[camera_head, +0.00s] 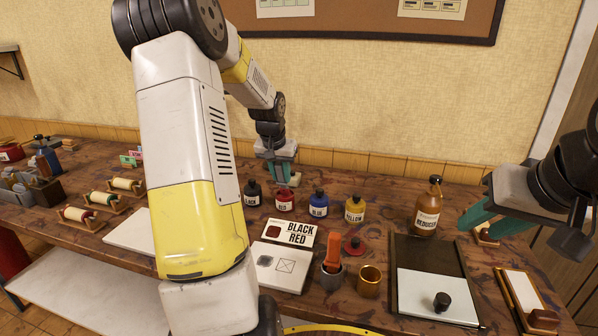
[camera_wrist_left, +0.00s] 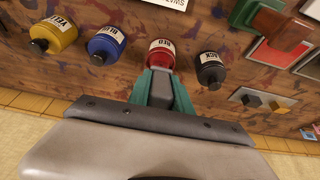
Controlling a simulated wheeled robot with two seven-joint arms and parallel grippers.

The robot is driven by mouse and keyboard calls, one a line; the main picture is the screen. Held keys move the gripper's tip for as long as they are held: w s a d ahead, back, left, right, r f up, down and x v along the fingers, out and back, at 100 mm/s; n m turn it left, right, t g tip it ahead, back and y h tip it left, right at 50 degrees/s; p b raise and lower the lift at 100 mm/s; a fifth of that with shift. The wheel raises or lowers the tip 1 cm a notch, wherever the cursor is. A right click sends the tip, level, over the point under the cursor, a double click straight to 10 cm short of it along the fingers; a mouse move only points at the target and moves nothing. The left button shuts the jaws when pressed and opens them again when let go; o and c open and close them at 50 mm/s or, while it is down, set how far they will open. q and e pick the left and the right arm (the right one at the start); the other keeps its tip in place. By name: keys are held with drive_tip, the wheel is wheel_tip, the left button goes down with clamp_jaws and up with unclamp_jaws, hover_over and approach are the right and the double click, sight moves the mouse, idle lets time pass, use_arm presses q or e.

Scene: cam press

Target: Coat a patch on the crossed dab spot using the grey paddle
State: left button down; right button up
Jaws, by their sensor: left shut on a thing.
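A white board (camera_head: 277,278) lies at the front middle with a crossed square, the dab spot (camera_head: 286,266), and a dark blot beside it. An orange-handled tool (camera_head: 332,252) stands in a grey cup (camera_head: 331,279) right of it; its lower end is hidden, and I cannot tell whether it is the grey paddle. My left gripper (camera_head: 284,184) is shut on the top of the red bottle (camera_head: 285,203), which also shows in the left wrist view (camera_wrist_left: 161,57). My right gripper (camera_head: 482,200) is open and empty, at the right near the reducer bottle (camera_head: 427,212).
Black (camera_head: 252,196), blue (camera_head: 318,207) and yellow (camera_head: 355,211) bottles flank the red one.

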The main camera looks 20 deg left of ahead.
sight(280, 163)
use_arm(q)
drive_tip(key=shift+r, duration=3.5)
